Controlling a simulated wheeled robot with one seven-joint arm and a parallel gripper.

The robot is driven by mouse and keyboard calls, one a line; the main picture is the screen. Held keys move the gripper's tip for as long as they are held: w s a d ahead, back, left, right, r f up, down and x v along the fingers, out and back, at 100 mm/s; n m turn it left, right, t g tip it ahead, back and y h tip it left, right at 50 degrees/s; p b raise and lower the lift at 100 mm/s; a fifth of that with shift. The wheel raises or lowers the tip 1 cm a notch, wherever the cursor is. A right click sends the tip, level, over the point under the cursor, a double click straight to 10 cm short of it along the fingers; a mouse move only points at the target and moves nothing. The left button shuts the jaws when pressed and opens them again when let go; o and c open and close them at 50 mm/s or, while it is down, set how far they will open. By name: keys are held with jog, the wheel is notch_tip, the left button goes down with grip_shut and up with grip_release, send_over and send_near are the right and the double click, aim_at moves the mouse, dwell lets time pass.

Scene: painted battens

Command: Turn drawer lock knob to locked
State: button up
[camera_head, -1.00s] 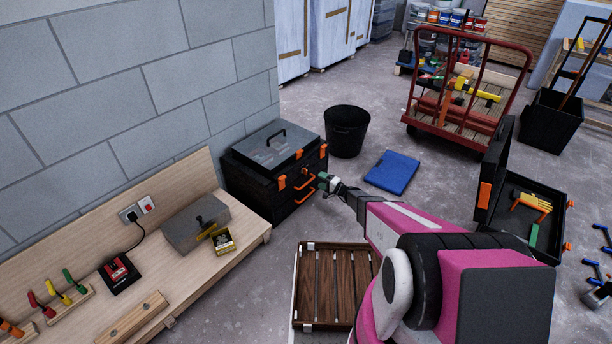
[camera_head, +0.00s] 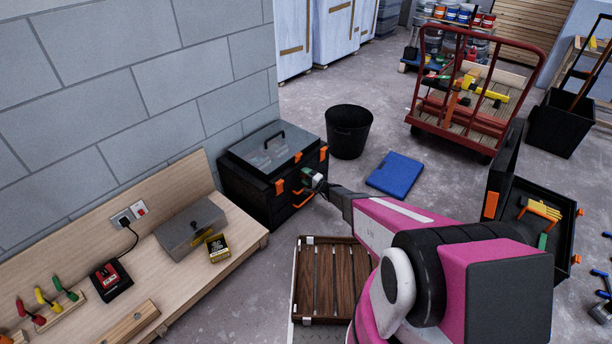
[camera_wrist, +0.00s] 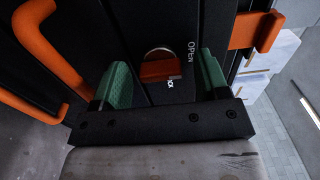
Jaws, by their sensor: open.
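The black toolbox (camera_head: 262,207) with a grey lid and orange handles and latches stands on the floor against the wall. The lock knob, an orange grip (camera_wrist: 158,71) with a silvery rim, is on its dark front in the wrist view. The word OPEN (camera_wrist: 191,48) is printed at the knob's upper right. A partly hidden second word (camera_wrist: 171,84) is just below it. My gripper (camera_head: 311,179) is open at the toolbox front. In the wrist view, its green fingertips (camera_wrist: 162,82) are on either side of the knob, with visible gaps. The head view hides the knob.
Orange drawer handles (camera_wrist: 50,50) lie left of my gripper, and an orange latch (camera_wrist: 256,31) lies to the right. The workbench (camera_head: 165,265) is at the left.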

jog(key=c, duration=0.9)
jog(key=shift+m, duration=0.3)
jog(key=m, duration=0.3)
jog(key=shift+m, duration=0.3)
jog(key=m, duration=0.4)
jog(key=shift+m, duration=0.3)
jog(key=m, duration=0.4)
jog(key=shift+m, duration=2.5)
